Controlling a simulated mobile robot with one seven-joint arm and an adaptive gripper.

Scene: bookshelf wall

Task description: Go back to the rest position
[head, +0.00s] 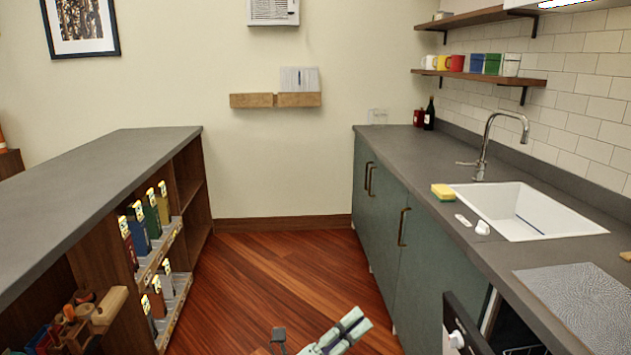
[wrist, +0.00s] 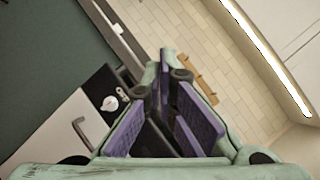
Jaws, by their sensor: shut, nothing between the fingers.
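My gripper (wrist: 165,68) shows in the wrist view with its purple-padded fingers closed together at the tips and nothing between them. It hangs in free space, apart from any surface. In the head view part of my arm (head: 340,332) shows at the bottom edge, low over the wooden floor between the two counters. The rest of the arm is cut off by the frame, and the fingers cannot be made out clearly there.
A counter with a sink (head: 525,212) and green cabinets (head: 380,205) runs along the right. An appliance door (head: 465,325) stands at lower right. A grey-topped shelf unit (head: 100,185) stands left. The floor (head: 285,265) between is clear.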

